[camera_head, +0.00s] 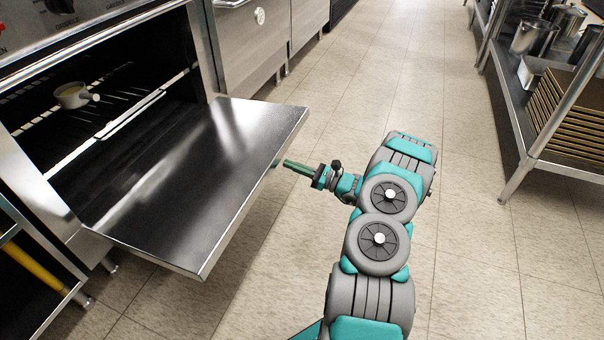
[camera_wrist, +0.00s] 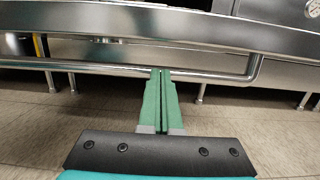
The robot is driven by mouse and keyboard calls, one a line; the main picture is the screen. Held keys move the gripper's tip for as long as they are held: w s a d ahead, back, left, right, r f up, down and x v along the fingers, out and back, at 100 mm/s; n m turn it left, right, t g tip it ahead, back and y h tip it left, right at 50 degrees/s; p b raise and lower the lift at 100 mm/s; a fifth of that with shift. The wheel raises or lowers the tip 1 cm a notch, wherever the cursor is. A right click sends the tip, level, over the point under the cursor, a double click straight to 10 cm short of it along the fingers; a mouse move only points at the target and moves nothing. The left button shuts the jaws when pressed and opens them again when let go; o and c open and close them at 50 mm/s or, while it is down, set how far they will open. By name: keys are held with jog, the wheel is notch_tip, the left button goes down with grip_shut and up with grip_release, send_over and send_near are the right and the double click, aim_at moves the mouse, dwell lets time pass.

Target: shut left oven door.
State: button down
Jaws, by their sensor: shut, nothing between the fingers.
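The left oven door (camera_head: 190,180) is folded down and open, lying about level in front of the oven. Its outer edge and bar handle (camera_wrist: 110,68) cross the wrist view. My gripper (camera_head: 286,163) is shut and empty, just outside the door's outer edge. In the wrist view the green fingertips (camera_wrist: 163,72) overlap the bar handle; I cannot tell whether they touch it. The oven cavity (camera_head: 130,75) stands open behind the door.
A small pale pot (camera_head: 72,95) sits on the oven rack. Another steel unit (camera_head: 250,45) stands beyond the oven. A metal shelf with trays (camera_head: 560,115) and pots is at the right. The tiled floor (camera_head: 390,70) between is clear.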

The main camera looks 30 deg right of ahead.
jog(key=shift+a+r, duration=0.1)
jog(key=shift+r, duration=1.15)
jog(key=shift+w, duration=0.1)
